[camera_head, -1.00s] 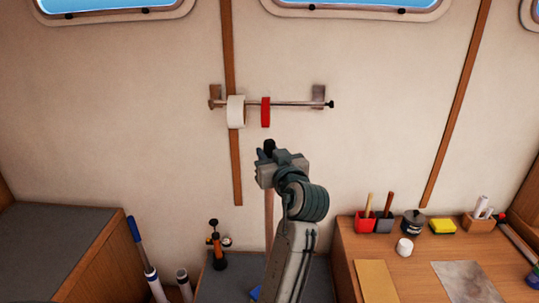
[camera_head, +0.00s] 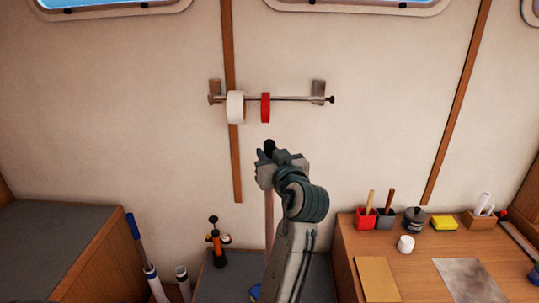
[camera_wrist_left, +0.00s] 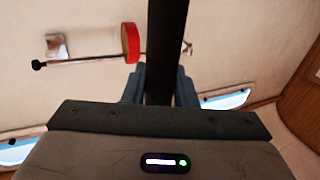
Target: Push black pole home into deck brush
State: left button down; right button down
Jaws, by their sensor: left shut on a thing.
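My left gripper (camera_head: 268,168) is shut on the black pole (camera_head: 269,147), whose dark top end sticks up above the fingers in the head view. In the left wrist view the black pole (camera_wrist_left: 166,45) runs between the two fingers. A brownish shaft (camera_head: 269,215) hangs straight below the gripper, partly behind my arm. A small blue piece (camera_head: 255,292) shows low beside my forearm; it may be part of the deck brush, but most of it is hidden. I cannot see where the pole and brush meet. My right gripper is out of view.
A wall rail (camera_head: 290,99) with a white roll (camera_head: 235,107) and a red roll (camera_head: 265,107) is behind the gripper. A wooden desk (camera_head: 420,270) with cups and small items is at right. Blue-handled (camera_head: 134,228) and white tubes stand at lower left, near an orange pump (camera_head: 217,248).

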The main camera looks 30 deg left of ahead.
pick_arm(q)
jog(key=shift+f+b, duration=1.05)
jog(key=shift+f, duration=0.15)
jog(key=shift+r, duration=0.1)
jog(key=c, duration=1.1)
grip_release()
